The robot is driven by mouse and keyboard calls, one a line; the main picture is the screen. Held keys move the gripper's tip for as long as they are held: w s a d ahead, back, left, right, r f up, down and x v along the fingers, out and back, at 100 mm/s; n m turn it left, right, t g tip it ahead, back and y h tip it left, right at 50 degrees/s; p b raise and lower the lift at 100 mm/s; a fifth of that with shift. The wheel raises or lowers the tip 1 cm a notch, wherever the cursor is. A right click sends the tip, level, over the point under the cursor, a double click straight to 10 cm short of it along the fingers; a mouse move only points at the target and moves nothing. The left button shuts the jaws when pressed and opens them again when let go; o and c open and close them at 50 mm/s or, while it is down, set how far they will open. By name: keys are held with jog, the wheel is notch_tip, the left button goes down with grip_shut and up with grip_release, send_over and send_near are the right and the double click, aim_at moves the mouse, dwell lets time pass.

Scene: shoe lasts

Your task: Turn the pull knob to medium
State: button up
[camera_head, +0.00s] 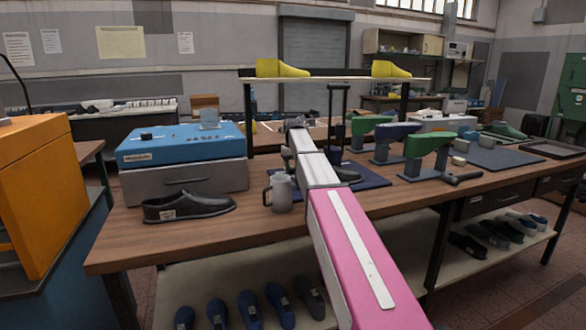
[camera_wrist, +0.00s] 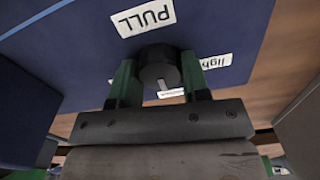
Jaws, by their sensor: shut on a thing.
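The pull knob (camera_wrist: 159,66) is a dark round knob on a blue panel (camera_wrist: 75,50) in the wrist view. My gripper (camera_wrist: 158,76) has its two green fingers on either side of the knob, shut on it. A white label reading PULL (camera_wrist: 144,17) is beside the knob, upside down in this view. A label starting "ligh" (camera_wrist: 216,62) is to the right. Another label (camera_wrist: 171,93) is partly hidden below the knob, so its word is unreadable. A pale mark on the knob points down toward that label. In the head view my arm hides the knob and gripper.
A grey mug (camera_head: 281,192) and a black shoe (camera_head: 188,206) stand on the wooden table (camera_head: 190,236) left of my arm. A blue box (camera_head: 181,146) sits behind them. Green and blue lasts on stands (camera_head: 425,150) are to the right. A shelf with yellow lasts (camera_head: 335,76) stands behind.

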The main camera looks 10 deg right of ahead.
aim_at(293, 167)
dwell(0.4)
jog(key=o, duration=0.9)
jog(key=shift+r, duration=0.1)
notch_tip(293, 167, up, 11)
jog(key=shift+f, duration=0.15)
jog(key=shift+s, duration=0.1)
